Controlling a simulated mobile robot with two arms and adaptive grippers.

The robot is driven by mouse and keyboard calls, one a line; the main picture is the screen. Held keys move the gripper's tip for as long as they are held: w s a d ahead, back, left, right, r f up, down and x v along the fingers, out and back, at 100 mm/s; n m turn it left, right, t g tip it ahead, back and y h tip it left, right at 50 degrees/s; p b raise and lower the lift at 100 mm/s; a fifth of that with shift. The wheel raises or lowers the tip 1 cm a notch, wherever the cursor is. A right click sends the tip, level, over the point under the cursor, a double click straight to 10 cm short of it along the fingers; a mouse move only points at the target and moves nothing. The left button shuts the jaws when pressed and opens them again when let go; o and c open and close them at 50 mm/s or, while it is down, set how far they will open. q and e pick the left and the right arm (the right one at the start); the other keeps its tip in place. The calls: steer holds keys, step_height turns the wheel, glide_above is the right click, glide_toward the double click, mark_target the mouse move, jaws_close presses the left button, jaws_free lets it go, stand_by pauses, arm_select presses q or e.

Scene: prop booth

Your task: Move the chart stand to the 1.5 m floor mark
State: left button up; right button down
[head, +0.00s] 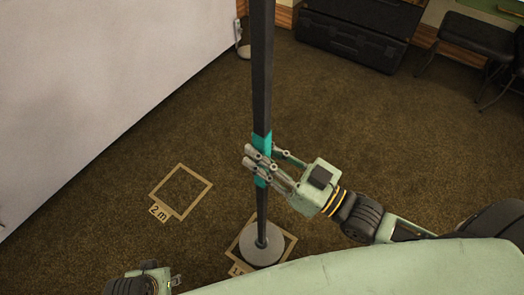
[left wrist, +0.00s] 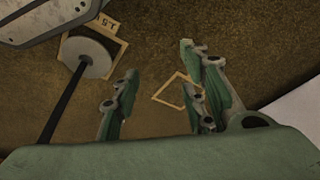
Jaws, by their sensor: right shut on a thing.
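The chart stand has a dark pole (head: 262,75) with a teal band and a round grey base (head: 262,244). It stands upright. My right gripper (head: 262,165) is shut on the pole at the teal band. The base is over the 1.5 m floor mark (head: 289,247), a tan square outline partly covered by the base and my body. The left wrist view also shows the base (left wrist: 86,57) overlapping that mark (left wrist: 120,47). I cannot tell whether the base touches the floor. My left gripper (left wrist: 160,100) is open and empty, apart from the pole.
The 2 m floor mark (head: 207,188) lies empty to the left of the stand. A white wall or panel (head: 90,80) rises at the left. A black case (head: 355,35) and a dark stool (head: 478,38) are at the back right. Brown carpet between is clear.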

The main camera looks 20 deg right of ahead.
arm_select(q)
steer(key=shift+w+r, duration=0.15)
steer(key=shift+r, duration=0.6)
arm_select(e)
steer(key=shift+f, duration=0.3)
arm_select(q)
steer(key=shift+r, duration=0.3)
arm_select(e)
steer(key=shift+f, duration=0.1)
